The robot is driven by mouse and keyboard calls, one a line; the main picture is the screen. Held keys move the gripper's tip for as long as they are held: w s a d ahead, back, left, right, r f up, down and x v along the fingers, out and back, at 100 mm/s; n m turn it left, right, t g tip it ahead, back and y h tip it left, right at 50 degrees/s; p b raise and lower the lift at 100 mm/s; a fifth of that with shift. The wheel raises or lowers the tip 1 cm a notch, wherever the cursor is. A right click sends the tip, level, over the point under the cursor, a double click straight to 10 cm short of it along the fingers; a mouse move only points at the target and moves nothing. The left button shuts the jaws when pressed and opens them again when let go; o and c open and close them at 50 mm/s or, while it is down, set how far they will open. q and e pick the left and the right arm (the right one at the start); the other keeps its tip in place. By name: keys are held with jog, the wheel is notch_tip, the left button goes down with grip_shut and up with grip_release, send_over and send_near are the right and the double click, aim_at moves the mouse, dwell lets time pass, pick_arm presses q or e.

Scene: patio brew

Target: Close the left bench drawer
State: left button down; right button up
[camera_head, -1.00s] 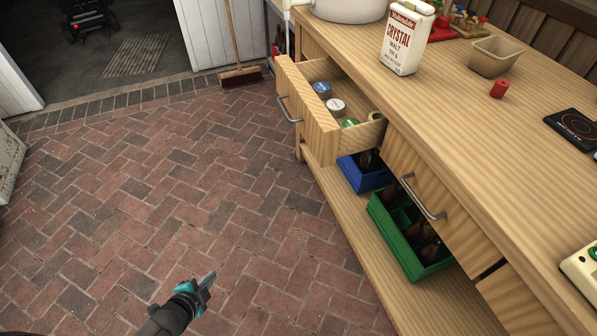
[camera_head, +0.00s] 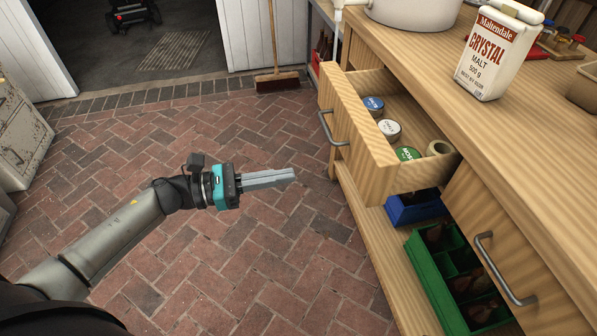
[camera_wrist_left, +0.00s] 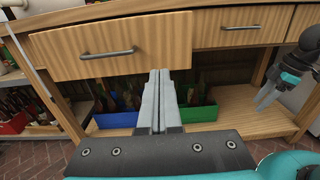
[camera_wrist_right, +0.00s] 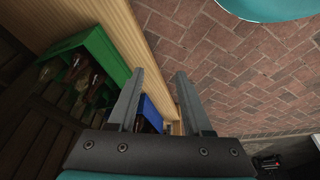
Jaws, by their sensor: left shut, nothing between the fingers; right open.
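The left bench drawer (camera_head: 357,137) is pulled out from the wooden bench and holds several round tins and a tan ring-shaped roll. Its grey bar handle (camera_head: 331,128) is on the front panel. In the left wrist view the drawer front (camera_wrist_left: 110,48) fills the upper left, beyond my fingers. My left gripper (camera_head: 294,175) is shut and empty, apart from the drawer, to the left of its front, with fingers pointing toward it. My right gripper (camera_wrist_right: 160,95) is open and empty near the lower shelf; it also shows in the left wrist view (camera_wrist_left: 264,98).
A blue crate (camera_head: 415,208) and a green crate (camera_head: 430,275) with bottles stand on the lower shelf. A second drawer (camera_head: 490,225) is shut on the right. A malt tin (camera_head: 490,55) and a pot stand on top. A broom (camera_head: 277,80) leans behind. The brick floor is clear.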

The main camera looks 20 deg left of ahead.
aim_at(357, 163)
pick_arm(q)
jog(key=b+x, duration=0.1)
jog(key=x, duration=1)
jog(key=shift+w, duration=0.1)
jog(key=shift+w+d+b, duration=0.3)
jog(key=shift+w+d, duration=0.1)
jog(key=shift+d, duration=0.1)
pick_arm(e)
jog(key=shift+w+r+t, duration=0.15)
jog(key=shift+w+r, duration=0.05)
jog(key=shift+r, duration=0.75)
jog(key=shift+w+r+t, duration=0.15)
jog(key=shift+w+r, duration=0.05)
jog(key=shift+r, duration=0.75)
